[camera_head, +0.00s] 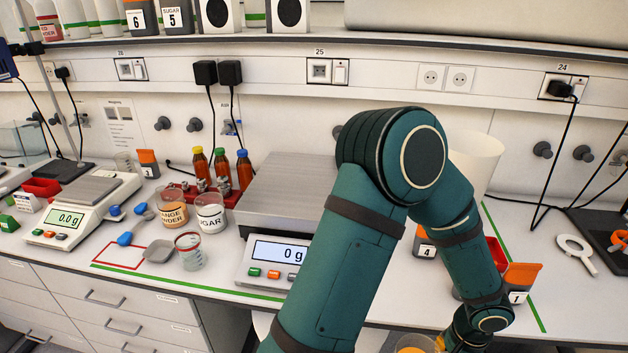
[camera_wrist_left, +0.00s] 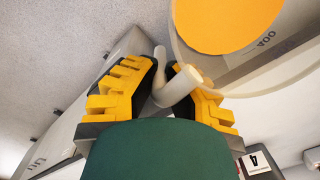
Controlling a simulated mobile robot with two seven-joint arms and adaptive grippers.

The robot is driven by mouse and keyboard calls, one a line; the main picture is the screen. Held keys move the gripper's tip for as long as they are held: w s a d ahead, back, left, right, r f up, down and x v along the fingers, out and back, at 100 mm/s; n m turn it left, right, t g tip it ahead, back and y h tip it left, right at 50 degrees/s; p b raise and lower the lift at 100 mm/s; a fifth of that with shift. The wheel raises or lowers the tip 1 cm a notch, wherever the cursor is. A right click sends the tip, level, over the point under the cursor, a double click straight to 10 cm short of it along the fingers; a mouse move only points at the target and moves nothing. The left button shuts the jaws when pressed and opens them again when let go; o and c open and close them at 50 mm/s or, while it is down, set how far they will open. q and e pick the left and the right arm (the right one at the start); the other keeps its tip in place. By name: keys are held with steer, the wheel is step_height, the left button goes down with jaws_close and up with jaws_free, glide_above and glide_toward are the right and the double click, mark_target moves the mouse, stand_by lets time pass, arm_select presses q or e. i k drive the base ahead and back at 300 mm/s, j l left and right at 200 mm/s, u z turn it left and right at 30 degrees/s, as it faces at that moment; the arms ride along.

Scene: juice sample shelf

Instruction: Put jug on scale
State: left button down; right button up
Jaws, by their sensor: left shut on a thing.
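The jug shows at the bottom edge of the head view as a partly cut-off rim with orange content (camera_head: 411,349). In the left wrist view the jug (camera_wrist_left: 285,62) is at the upper right, with orange inside and markings on its wall. My left gripper (camera_wrist_left: 174,75) is shut on the jug's pale handle, one yellow-black finger on each side. In the head view this gripper (camera_head: 443,343) is low, mostly cut off. The large scale (camera_head: 258,272) stands centre on the bench, reading 0 g; its grey plate (camera_head: 285,190) looks empty where visible. My arm hides its right part. My right gripper is not in view.
Beakers of orange powder (camera_head: 174,210) and sugar (camera_head: 210,216), and several bottles (camera_head: 222,168), stand left of the large scale. A smaller scale (camera_head: 70,219) is farther left. A white container (camera_head: 478,160) and orange-topped cups (camera_head: 520,281) are right. A shelf (camera_head: 300,45) runs above.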

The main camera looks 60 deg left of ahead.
mark_target(293, 198)
steer(key=k+j+u, duration=0.1)
steer(key=k+j, duration=0.25)
steer(key=k+j+u, duration=0.1)
steer(key=k+j, duration=0.2)
steer(key=j, duration=0.2)
steer(key=k+j+u, duration=0.1)
steer(key=k+j, duration=0.2)
steer(key=j, duration=0.15)
